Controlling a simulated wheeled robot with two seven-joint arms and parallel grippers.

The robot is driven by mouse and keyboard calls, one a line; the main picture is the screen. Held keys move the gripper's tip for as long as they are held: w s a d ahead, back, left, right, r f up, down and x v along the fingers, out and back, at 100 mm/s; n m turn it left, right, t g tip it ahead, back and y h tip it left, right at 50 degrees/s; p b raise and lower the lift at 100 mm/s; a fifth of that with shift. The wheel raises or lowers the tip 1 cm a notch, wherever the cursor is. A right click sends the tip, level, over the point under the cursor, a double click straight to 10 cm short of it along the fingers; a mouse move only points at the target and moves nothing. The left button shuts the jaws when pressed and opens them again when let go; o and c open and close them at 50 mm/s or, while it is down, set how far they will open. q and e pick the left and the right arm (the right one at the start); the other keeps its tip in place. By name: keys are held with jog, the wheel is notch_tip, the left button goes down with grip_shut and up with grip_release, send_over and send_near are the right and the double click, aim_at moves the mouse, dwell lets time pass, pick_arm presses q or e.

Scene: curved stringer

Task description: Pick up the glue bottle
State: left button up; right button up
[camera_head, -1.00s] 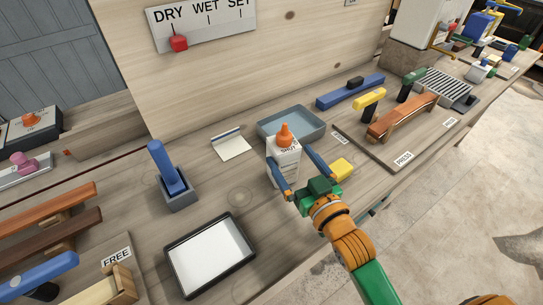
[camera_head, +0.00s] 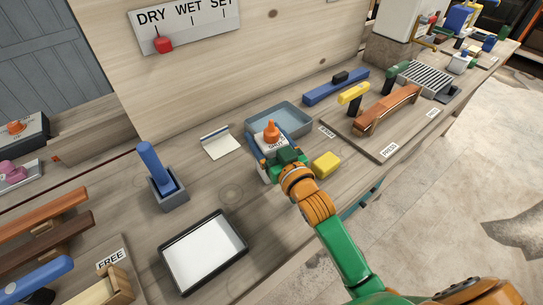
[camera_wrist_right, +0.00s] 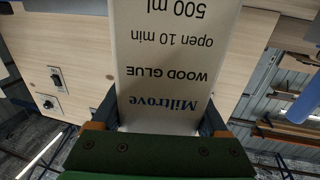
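The glue bottle (camera_head: 272,143) is white with an orange cap and stands upright on the workbench, in front of the grey-blue tray. My right gripper (camera_head: 270,152) is at the bottle, with its fingers on either side of the body. In the right wrist view the bottle (camera_wrist_right: 165,65) fills the middle, its wood glue label upside down, between the two dark fingers (camera_wrist_right: 162,118). The fingers look close to its sides; whether they press on it I cannot tell. My left gripper is not in view.
A yellow block (camera_head: 326,164) lies just right of my right gripper. The grey-blue tray (camera_head: 302,117) is behind the bottle and a notepad (camera_head: 221,143) is to its left. A black-rimmed white tray (camera_head: 205,252) and a blue-handled tool (camera_head: 155,166) in a holder are further left.

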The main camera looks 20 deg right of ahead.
grip_shut()
